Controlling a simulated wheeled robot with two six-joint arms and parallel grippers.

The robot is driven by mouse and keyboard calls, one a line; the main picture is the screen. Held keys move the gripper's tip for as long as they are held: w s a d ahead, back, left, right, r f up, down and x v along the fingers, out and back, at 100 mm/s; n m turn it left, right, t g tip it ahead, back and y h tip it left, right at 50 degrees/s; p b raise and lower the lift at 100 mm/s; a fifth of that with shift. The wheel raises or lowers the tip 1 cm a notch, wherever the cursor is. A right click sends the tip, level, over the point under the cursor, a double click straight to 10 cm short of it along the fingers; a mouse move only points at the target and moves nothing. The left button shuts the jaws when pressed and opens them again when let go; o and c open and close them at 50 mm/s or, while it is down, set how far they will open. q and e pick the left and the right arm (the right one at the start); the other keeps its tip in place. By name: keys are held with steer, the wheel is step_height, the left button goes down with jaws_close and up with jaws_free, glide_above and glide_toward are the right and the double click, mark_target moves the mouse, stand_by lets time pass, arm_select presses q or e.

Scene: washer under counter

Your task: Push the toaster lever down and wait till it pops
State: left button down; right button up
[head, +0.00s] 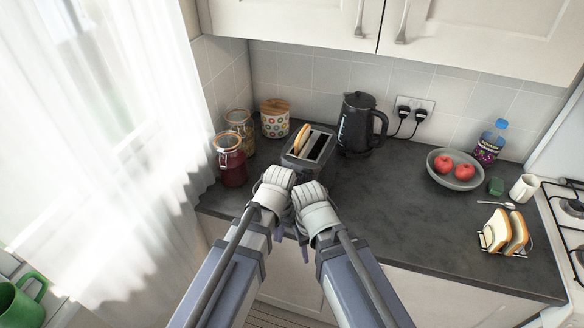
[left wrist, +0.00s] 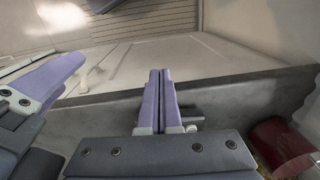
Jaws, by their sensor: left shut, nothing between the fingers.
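The dark grey toaster (head: 323,150) stands on the counter at the middle of the head view. A slice of bread (head: 301,138) sticks up out of its left slot; the other slot looks dark. My left gripper (head: 279,234) is at the near side of the toaster, mostly hidden by its own wrist. In the left wrist view its two purple fingers (left wrist: 160,100) are shut together with nothing between them. My right gripper (head: 304,250) is close beside it; whether it is open is unclear. The toaster lever is hidden behind my wrists in the head view.
Jars, one dark red (head: 230,166), stand left of the toaster, and a black kettle (head: 359,125) stands close at its right. A fruit bowl (head: 440,180), mug (head: 523,188) and bread rack (head: 503,234) are further right. The counter (head: 400,220) between is clear.

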arm_select(q)
steer(key=w+d+r+p, duration=0.1)
steer(key=w+r+p, duration=0.5)
steer(key=r+p, duration=0.3)
steer(key=w+d+r+h+p, duration=0.1)
steer(key=w+d+r+p, duration=0.1)
steer(key=w+r+p, duration=0.4)
step_height(320, 180, up, 4)
steer(key=p, duration=0.2)
steer(key=shift+d+r+m+t+p, duration=0.2)
steer(key=shift+r+m+t+p, duration=0.05)
steer(key=shift+m+t+p, duration=0.15)
steer(key=shift+f, duration=0.1)
steer(key=f+b, duration=0.7)
steer(key=shift+w+d, duration=0.1)
steer(key=shift+w, duration=0.2)
